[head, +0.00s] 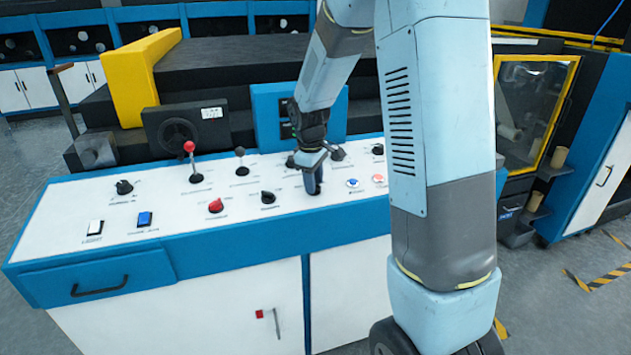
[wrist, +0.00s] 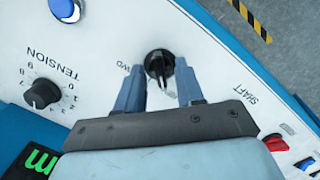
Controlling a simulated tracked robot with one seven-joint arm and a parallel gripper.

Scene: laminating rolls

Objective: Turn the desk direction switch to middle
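A black rotary knob (wrist: 159,64), with lettering ending in "WD" beside it, sits on the white desk panel (head: 240,215) and appears to be the direction switch. In the wrist view it lies between the fingertips of my gripper (wrist: 159,68), with a visible gap on each side. My gripper is open. Its exact height over the knob is unclear.
The TENSION knob (wrist: 42,94) and a blue button (wrist: 65,9) are left in the wrist view; a red switch (wrist: 275,142) near SHAFT is right. In the head view, a red-ball lever (head: 189,147), a black lever (head: 240,152) and a red knob (head: 216,206) stand left of my gripper.

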